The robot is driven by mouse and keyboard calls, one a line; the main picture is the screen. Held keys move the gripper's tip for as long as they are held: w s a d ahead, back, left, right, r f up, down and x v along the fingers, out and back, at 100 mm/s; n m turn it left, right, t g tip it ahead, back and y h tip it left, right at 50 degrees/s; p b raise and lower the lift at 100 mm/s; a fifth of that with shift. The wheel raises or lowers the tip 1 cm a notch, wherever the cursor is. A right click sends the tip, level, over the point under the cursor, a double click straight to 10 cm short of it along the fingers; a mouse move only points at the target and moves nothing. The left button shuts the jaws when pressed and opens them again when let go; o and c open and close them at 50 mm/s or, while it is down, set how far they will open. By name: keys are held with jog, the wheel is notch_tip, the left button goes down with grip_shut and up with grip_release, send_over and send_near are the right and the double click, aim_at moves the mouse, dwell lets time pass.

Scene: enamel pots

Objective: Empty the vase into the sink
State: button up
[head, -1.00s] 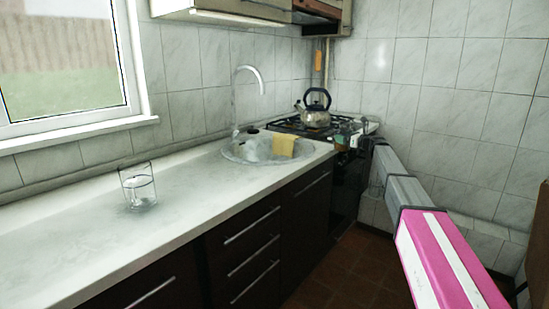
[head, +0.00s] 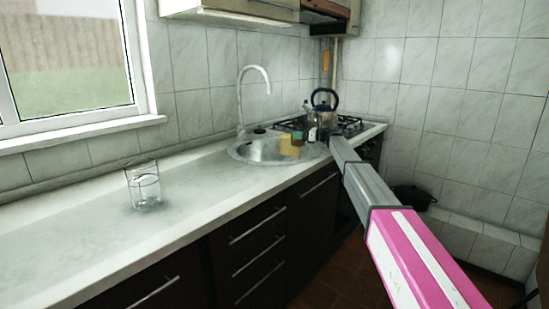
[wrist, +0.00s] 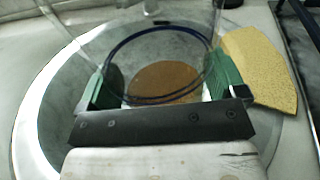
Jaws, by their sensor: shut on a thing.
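My gripper (wrist: 167,80) is shut on a clear glass vase (wrist: 155,52), its green fingertips on either side of the glass. A dark blue ring shows on the vase, and its clear walls spread toward the top of the wrist view. A brown disc shows through the glass; I cannot tell whether it is contents or something below. The round metal sink (wrist: 48,112) lies behind the vase in the wrist view. In the head view, my gripper (head: 316,134) is small at the right side of the sink (head: 258,151), and the vase is hard to make out.
A yellow sponge (head: 290,144) sits at the sink's right side, close to my gripper. A tall faucet (head: 241,95) stands behind the sink. A kettle (head: 322,113) stands on the stove beyond. A clear glass (head: 146,187) stands on the counter at left, with bare counter around it.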

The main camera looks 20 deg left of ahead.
aim_at(291, 140)
jog(key=shift+s+a+f+n+g, duration=0.15)
jog(key=shift+a+f+g, duration=0.1)
jog(key=shift+a, duration=0.2)
jog(key=shift+w+a+f+n+g, duration=0.15)
jog(key=shift+a+g, duration=0.1)
jog(key=shift+a, duration=0.2)
jog(key=shift+s, duration=0.1)
jog(key=shift+n, duration=0.3)
jog(key=shift+s+f+n+h, duration=0.2)
jog(key=shift+n+h, duration=0.15)
jog(key=shift+n, duration=0.35)
jog(key=shift+s+f+n+h, duration=0.15)
jog(key=shift+n+h, duration=0.2)
jog(key=shift+n, duration=0.35)
jog(key=shift+s+a+f+n+t+h+p, duration=0.15)
jog(key=shift+s+n+t+h, duration=0.15)
jog(key=shift+n, duration=0.35)
jog(key=shift+s+a+f+n+t+h+p, duration=0.1)
jog(key=shift+s+a+n+t+h+p, duration=0.15)
jog(key=shift+n, duration=0.4)
jog(key=shift+d+f+n+t+h, duration=0.1)
jog(key=shift+f+n+t+h, duration=0.2)
jog(key=shift+f+n, duration=0.5)
jog(key=shift+w, duration=0.1)
jog(key=shift+w+d+r+n+t+h+p, duration=0.1)
jog(key=shift+n+t+h+p, duration=0.25)
jog(key=shift+n, duration=0.25)
jog(key=shift+w+n+t+h+p, duration=0.1)
jog(key=shift+n+t+h+p, duration=0.2)
jog(key=shift+n, duration=0.3)
